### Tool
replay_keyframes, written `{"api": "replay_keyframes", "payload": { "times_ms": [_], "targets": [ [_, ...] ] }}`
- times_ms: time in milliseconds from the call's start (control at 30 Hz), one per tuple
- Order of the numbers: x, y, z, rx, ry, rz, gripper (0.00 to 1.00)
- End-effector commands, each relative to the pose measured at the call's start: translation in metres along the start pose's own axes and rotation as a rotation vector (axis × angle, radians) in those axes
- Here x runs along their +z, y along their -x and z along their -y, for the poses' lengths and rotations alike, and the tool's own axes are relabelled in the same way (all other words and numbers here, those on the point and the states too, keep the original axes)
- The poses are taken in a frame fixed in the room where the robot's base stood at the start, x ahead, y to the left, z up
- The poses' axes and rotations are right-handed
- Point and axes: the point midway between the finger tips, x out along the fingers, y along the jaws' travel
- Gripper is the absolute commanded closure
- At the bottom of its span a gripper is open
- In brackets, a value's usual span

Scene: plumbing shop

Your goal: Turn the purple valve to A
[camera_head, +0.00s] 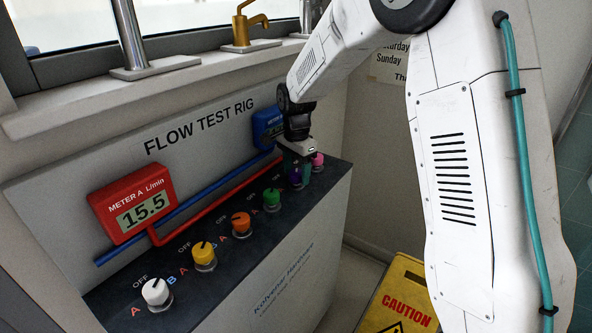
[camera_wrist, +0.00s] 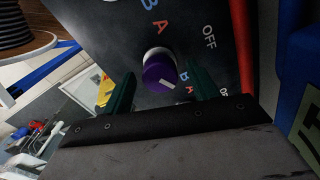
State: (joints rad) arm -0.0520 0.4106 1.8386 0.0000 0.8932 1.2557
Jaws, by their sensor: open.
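The purple valve (camera_head: 295,181) is a round knob near the far right end of the rig's sloping dark panel, partly hidden by my gripper in the head view. In the wrist view the purple knob (camera_wrist: 158,70) shows its white pointer mark at its lower right, towards a small blue B. A red A (camera_wrist: 160,27) is printed above it and OFF (camera_wrist: 209,37) to its upper right. My gripper (camera_wrist: 161,90) is open, its dark green fingers on either side of the knob. It also shows in the head view (camera_head: 297,166). I cannot tell whether the fingers touch the knob.
The pink (camera_head: 317,161), green (camera_head: 271,200), orange (camera_head: 241,225), yellow (camera_head: 204,257) and white (camera_head: 156,294) knobs share the panel. Blue meter B (camera_head: 267,126) is partly hidden. A yellow caution sign (camera_head: 402,298) stands at the front.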

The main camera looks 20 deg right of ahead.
Motion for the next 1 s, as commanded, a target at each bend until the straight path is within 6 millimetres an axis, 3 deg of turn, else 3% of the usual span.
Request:
{"api": "replay_keyframes", "payload": {
  "times_ms": [167, 333, 367, 700, 1000],
  "targets": [
    [0.0000, 0.0000, 0.0000, 0.000, 0.000, 0.000, 0.41],
    [0.0000, 0.0002, 0.0001, -0.001, 0.000, 0.000, 0.82],
    [0.0000, 0.0002, 0.0001, -0.001, 0.000, 0.000, 0.85],
    [0.0000, 0.0006, 0.0002, -0.001, 0.035, 0.000, 0.85],
    [0.0000, 0.0007, 0.0003, -0.001, 0.217, -0.001, 0.85]
  ]
}}
